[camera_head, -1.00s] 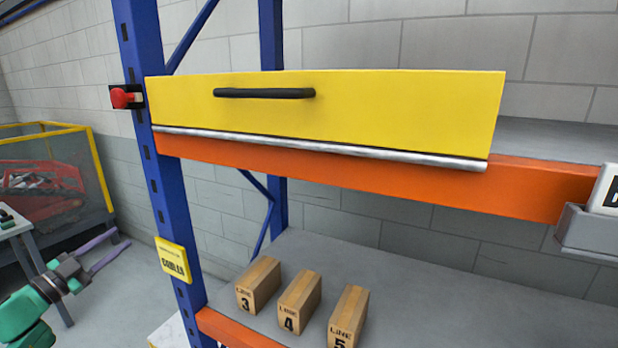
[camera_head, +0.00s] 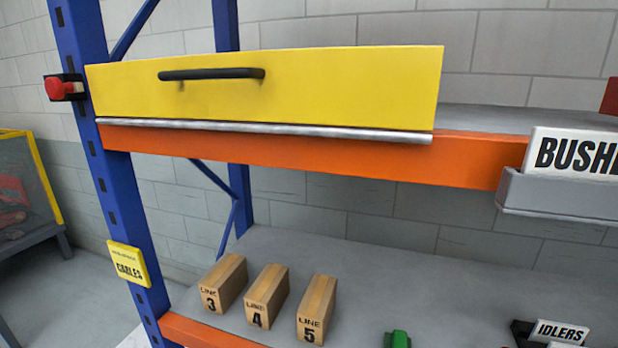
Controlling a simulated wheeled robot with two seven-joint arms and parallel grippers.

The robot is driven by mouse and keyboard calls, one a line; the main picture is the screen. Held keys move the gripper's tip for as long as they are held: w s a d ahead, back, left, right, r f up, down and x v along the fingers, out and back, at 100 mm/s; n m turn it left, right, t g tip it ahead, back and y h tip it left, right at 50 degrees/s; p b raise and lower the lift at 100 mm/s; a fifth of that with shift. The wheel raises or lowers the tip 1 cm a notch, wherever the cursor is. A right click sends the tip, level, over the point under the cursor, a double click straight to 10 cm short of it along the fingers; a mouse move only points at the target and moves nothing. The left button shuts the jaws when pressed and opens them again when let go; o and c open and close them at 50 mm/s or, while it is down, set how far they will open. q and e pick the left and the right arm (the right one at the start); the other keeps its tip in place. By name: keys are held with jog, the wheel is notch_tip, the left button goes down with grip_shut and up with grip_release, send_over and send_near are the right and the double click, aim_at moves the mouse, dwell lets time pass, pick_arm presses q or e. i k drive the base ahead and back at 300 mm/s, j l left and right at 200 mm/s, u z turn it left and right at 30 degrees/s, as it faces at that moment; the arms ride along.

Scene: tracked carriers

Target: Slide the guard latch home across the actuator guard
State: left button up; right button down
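A long yellow panel (camera_head: 330,88) with a black bar handle (camera_head: 211,73) stands along the front of the upper shelf. It looks like a guard, but I cannot tell whether it is the actuator guard. A silver rail (camera_head: 265,129) runs along its lower edge. I cannot make out a guard latch. Neither of my grippers is in view.
A red button (camera_head: 57,87) sits on the blue upright (camera_head: 100,160), above a yellow label (camera_head: 129,263). Wooden blocks marked 3 (camera_head: 222,284), 4 (camera_head: 266,297) and 5 (camera_head: 316,310) stand on the lower shelf. A grey holder (camera_head: 560,197) carries a white sign (camera_head: 575,152) at right.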

aim_at(55, 89)
jog(key=u, duration=1.25)
